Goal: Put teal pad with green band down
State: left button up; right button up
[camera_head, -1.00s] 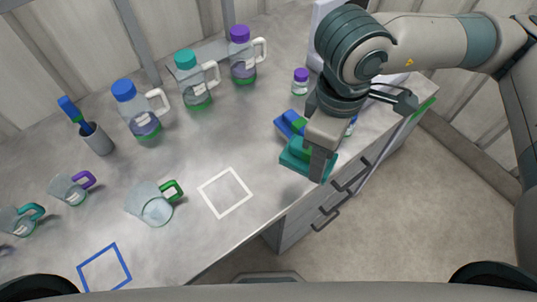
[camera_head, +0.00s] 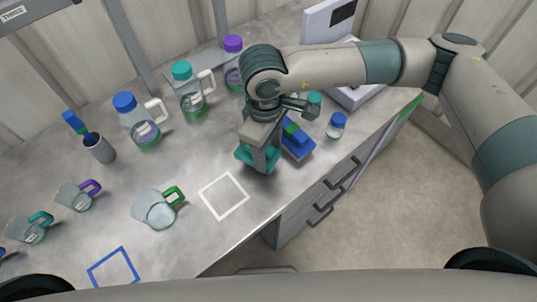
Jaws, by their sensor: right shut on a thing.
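The teal pad (camera_head: 243,154) is in my right gripper (camera_head: 262,160), which is shut on it. The gripper covers much of the pad, and its green band is hidden from this view. The pad is close to the counter, right and a little behind the white square outline (camera_head: 223,196); I cannot tell whether it touches the surface. A blue pad with a green band (camera_head: 299,142) lies on the counter just right of the gripper. My left gripper is not in view.
Several capped bottles, including one with a blue cap (camera_head: 126,103), stand along the back. A beaker with a green handle (camera_head: 155,209) stands left of the white outline. A blue square outline (camera_head: 113,267) is at front left. Small vials (camera_head: 337,122) stand at right.

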jog(key=shift+f+p, duration=0.55)
jog(key=shift+f, duration=0.05)
notch_tip(320, 180, down, 2)
jog(key=shift+p, duration=0.6)
jog(key=shift+f, duration=0.4)
jog(key=shift+f+b, duration=0.15)
jog(key=shift+b, duration=0.2)
jog(key=o, duration=1.4)
